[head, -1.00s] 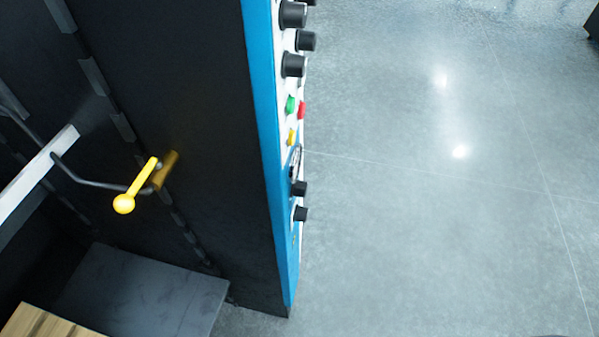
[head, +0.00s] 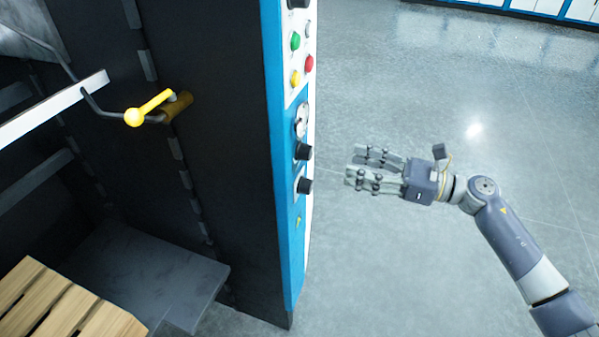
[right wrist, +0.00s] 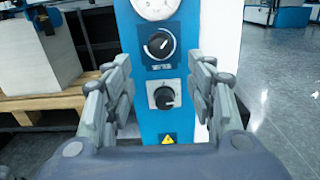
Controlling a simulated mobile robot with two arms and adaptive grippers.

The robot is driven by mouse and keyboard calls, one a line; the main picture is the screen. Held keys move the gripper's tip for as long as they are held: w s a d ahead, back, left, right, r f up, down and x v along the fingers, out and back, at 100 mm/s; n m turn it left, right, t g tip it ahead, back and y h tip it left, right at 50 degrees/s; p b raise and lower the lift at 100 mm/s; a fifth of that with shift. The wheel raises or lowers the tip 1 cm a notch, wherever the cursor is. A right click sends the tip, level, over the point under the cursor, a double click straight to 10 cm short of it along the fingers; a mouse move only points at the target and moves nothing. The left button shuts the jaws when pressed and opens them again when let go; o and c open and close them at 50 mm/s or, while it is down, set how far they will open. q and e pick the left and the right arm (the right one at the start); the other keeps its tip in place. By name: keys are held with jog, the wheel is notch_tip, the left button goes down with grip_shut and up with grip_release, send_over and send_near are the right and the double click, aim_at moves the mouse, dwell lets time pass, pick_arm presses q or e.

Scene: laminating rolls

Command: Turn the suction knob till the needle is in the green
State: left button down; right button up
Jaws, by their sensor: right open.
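A narrow blue control panel on a black machine carries a round white gauge (head: 301,120). Below it are two black knobs, an upper one (head: 303,151) and a lower one (head: 304,186). In the right wrist view the gauge (right wrist: 155,8) is cut off at the top, and its needle and green zone cannot be read. The upper knob (right wrist: 158,45) and lower knob (right wrist: 163,96) appear between my fingers; their labels are too small to read. My right gripper (head: 354,166) is open and empty, right of the knobs and apart from them. My left gripper is not in view.
Coloured buttons (head: 302,52) sit above the gauge. A yellow-knobbed lever (head: 150,107) sticks out on the machine's left side. A wooden pallet (head: 60,305) lies at lower left. The floor (head: 420,270) right of the panel is clear.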

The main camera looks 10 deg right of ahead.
aim_at(311, 154)
jog(key=p+x, duration=0.3)
jog(key=x, duration=0.7)
jog(key=shift+w, duration=0.1)
jog(key=shift+w+a+p, duration=0.2)
jog(key=shift+a+p, duration=0.1)
jog(key=shift+a, duration=0.1)
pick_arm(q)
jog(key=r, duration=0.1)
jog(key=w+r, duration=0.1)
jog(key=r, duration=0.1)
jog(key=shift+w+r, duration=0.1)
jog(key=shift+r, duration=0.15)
pick_arm(e)
jog(key=shift+c, duration=0.2)
jog(key=c, duration=0.9)
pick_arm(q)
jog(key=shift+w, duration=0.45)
pick_arm(e)
jog(key=shift+c, duration=0.6)
